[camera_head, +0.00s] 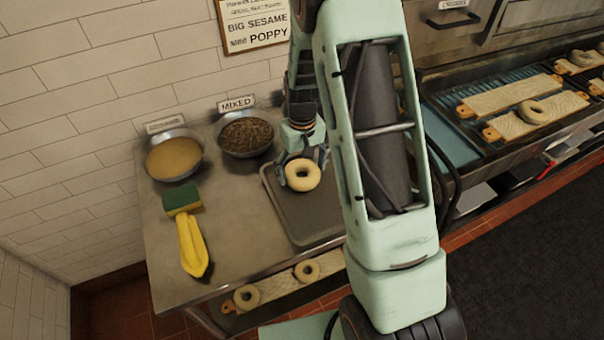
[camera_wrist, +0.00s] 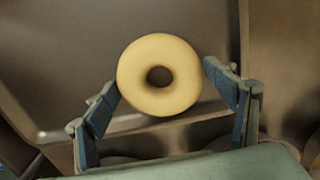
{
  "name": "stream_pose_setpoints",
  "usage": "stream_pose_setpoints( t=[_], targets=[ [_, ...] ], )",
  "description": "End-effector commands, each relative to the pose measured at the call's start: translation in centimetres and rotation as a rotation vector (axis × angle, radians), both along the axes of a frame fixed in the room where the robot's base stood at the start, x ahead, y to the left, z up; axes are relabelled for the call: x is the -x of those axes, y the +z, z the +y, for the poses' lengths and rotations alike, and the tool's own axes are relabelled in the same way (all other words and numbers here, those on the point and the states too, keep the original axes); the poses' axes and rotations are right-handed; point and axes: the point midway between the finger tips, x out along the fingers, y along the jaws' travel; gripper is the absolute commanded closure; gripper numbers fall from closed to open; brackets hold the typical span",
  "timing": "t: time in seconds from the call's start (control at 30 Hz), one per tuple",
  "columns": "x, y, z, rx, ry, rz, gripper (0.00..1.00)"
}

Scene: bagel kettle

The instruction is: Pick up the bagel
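A pale, round bagel (camera_head: 303,174) is at my gripper, over the back part of a grey tray (camera_head: 311,223) on the metal counter. My gripper (camera_head: 302,168) points down at it, with a finger at each side. In the wrist view the bagel (camera_wrist: 159,75) fills the space between the fingertips of my gripper (camera_wrist: 160,80). The fingertips appear to touch its opposite edges, so my gripper looks shut on it. The tray surface (camera_wrist: 60,60) lies behind the bagel. I cannot tell for sure how far the bagel is above the tray.
Two seed bowls, one tan (camera_head: 174,158) and one darker (camera_head: 246,136), stand behind and left. A green sponge (camera_head: 182,201) and yellow gloves (camera_head: 193,245) lie left. Boards with bagels (camera_head: 532,112) lie at right. More bagels (camera_head: 307,271) sit on the lower shelf. Tiled wall behind.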

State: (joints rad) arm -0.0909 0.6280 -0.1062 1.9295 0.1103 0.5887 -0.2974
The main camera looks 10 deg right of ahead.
Motion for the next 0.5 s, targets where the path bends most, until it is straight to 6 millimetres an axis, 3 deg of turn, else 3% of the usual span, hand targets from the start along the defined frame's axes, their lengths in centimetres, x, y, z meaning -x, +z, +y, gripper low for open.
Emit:
stream_pose_setpoints(
  t=[0.03,0.23,0.5],
  targets=[
    [-0.01,0.02,0.0,0.0,0.0,0.0,0.31],
    [-0.01,0.03,-0.01,0.0,0.0,0.0,0.52],
    [-0.04,0.16,-0.01,0.0,0.0,-0.001,0.52]
  ],
)
